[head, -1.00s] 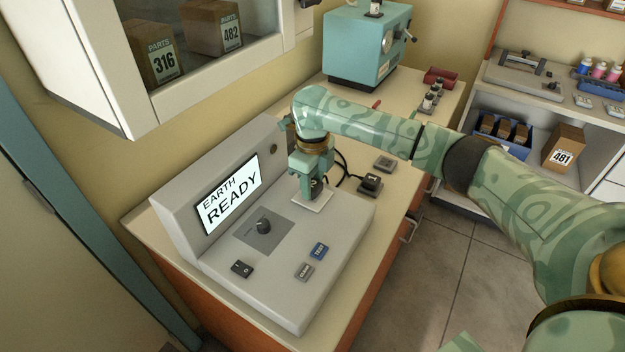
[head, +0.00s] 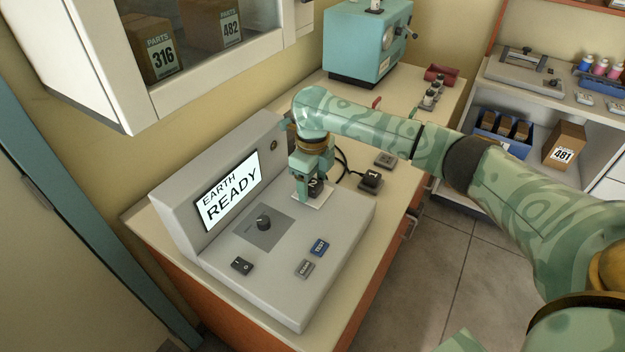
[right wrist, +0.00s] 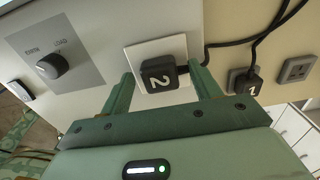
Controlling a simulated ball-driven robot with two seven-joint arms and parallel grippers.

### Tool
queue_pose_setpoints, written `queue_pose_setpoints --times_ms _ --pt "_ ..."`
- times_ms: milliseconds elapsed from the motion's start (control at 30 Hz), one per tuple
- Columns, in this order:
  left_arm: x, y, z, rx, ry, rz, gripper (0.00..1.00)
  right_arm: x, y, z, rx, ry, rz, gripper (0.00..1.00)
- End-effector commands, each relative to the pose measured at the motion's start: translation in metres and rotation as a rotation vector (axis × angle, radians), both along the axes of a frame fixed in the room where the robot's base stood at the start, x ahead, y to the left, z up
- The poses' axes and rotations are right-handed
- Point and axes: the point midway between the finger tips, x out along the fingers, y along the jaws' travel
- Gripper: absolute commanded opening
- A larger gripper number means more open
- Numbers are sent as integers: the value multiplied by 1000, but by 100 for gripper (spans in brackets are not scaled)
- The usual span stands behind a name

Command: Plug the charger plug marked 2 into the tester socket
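The black plug marked 2 (right wrist: 158,74) sits on the white plate of the tester socket (right wrist: 140,55) in the right wrist view, its number facing the camera. Its cord runs off to the right. Whether its prongs are fully in cannot be seen. In the head view the plug (head: 316,187) shows dark at the white socket plate (head: 313,202) on the grey tester (head: 335,225). My right gripper (right wrist: 165,90) is open, with one finger on each side of the plug and gaps visible between. It points down over the socket in the head view (head: 311,188). My left gripper is out of view.
Another black plug marked 1 (right wrist: 247,82) sits in a grey socket right of the tester, beside an empty grey socket (right wrist: 296,70). The tester's screen (head: 228,190) reads EARTH READY. A knob (head: 263,222), a TEST button (head: 319,247) and other buttons are on its top.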

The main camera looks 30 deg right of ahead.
Motion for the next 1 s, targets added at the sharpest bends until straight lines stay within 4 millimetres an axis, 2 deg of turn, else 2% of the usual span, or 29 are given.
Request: queue_pose_setpoints --times_ms 200,333,800,1000 --pt "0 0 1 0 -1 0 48 0 0 3 0 0 0 63" --pt "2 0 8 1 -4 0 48 0 0 18 0 -2 0 63" --pt "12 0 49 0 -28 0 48 0 0 128 -1 -4 0 63" --pt "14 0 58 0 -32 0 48 0 0 155 0 -2 0 63"
